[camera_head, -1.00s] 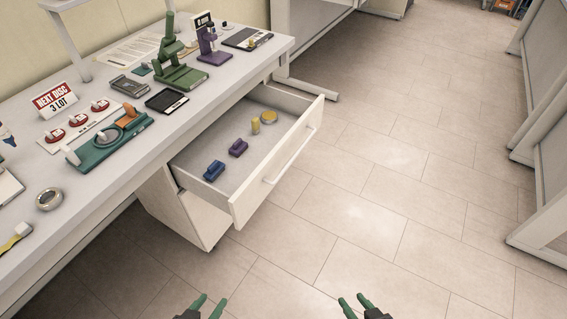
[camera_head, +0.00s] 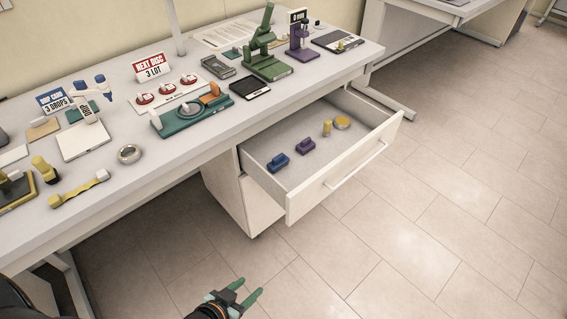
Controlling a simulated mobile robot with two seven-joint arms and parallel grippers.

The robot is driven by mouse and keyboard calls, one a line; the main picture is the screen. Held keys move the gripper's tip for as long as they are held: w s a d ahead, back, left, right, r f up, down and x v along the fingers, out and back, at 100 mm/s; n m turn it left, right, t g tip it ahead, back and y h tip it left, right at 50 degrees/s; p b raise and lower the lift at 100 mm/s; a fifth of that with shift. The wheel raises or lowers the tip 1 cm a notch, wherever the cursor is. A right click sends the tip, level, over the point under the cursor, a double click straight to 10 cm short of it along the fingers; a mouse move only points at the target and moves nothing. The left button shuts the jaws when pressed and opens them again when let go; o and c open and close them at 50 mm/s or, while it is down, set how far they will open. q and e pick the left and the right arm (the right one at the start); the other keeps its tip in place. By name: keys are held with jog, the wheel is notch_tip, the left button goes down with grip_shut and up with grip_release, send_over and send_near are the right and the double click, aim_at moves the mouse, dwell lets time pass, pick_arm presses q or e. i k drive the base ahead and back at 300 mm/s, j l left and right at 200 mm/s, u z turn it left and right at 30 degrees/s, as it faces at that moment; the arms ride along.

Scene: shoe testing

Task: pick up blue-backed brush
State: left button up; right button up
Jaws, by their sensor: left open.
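A blue block-like item (camera_head: 278,162), which looks like the blue-backed brush, lies in the open drawer (camera_head: 345,187) near its left end. A purple one (camera_head: 306,146) of similar shape lies just right of it. My left gripper (camera_head: 247,292) is at the bottom of the head view, over the floor in front of the drawer. Its green fingers are apart with nothing between them. It is well clear of the drawer and the blue item. My right gripper is out of view.
The drawer also holds a yellow upright piece (camera_head: 327,128) and a round yellow tin (camera_head: 342,123). The white table (camera_head: 200,143) above carries a green microscope (camera_head: 265,52), a teal fixture (camera_head: 190,115) and a metal ring (camera_head: 129,153). The tiled floor at right is clear.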

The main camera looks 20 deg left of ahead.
aim_at(279, 162)
jog(key=u, duration=3.1)
jog(key=z, duration=2.5)
jog(key=i+l+u, duration=0.2)
jog(key=i+l, duration=0.35)
jog(key=l, duration=0.1)
